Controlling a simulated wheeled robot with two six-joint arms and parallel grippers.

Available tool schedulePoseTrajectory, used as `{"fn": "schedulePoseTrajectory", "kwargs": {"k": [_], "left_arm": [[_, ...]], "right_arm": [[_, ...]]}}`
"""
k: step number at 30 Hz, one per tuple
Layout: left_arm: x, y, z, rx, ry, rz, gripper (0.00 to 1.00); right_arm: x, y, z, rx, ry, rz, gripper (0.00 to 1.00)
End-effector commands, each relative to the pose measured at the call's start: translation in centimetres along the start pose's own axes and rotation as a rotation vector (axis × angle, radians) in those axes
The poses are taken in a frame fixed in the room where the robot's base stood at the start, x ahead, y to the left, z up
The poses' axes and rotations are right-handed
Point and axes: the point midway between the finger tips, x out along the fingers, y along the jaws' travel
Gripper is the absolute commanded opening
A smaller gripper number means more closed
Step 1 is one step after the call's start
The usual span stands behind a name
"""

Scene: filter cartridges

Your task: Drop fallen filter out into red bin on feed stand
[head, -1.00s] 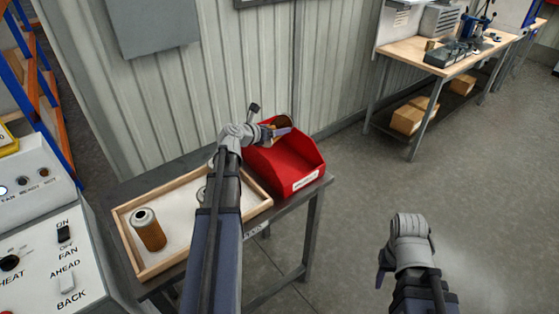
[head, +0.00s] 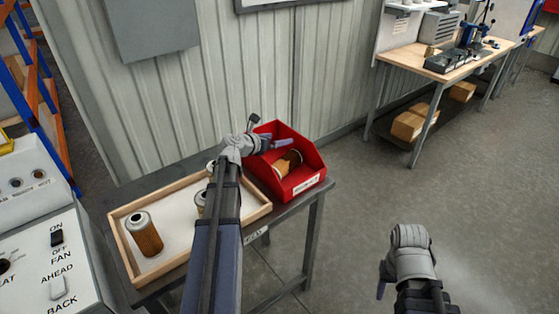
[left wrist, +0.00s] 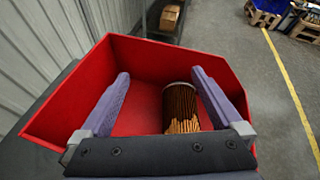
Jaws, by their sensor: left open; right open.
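The red bin (head: 312,158) stands on the right end of the feed stand (head: 318,190). A brown pleated filter (head: 288,163) lies on its side in the bin. My left gripper (head: 284,144) is over the bin, open and empty. In the left wrist view the left gripper (left wrist: 160,95) has its two fingers apart above the bin, and the filter (left wrist: 180,108) lies below, near the right finger and apart from the grip. My right gripper (head: 382,280) is off to the right above the floor, seen from behind.
A wooden tray (head: 122,248) on the stand holds an upright filter (head: 143,233) and others partly hidden by my left arm. A control panel (head: 60,260) is at the left. A corrugated wall is behind.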

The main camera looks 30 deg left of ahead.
Motion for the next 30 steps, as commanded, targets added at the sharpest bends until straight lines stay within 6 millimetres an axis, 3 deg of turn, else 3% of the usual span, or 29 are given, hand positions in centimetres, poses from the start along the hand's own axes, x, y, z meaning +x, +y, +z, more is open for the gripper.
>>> {"fn": "schedulePoseTrajectory", "kwargs": {"k": [8, 19, 30], "left_arm": [[-1.8, -0.1, 0.1, -0.001, 0.000, 0.002, 1.00], [-7.4, -0.1, 0.1, -0.001, -0.001, 0.002, 1.00], [-7.8, 0.0, 0.0, 0.000, 0.000, 0.000, 1.00]], "right_arm": [[-0.8, 0.1, 0.1, 0.000, 0.000, 0.000, 0.50], [-2.9, 0.3, 0.2, 0.000, 0.000, 0.000, 0.50], [-2.9, 0.3, 0.2, 0.000, 0.000, 0.000, 0.50]]}}
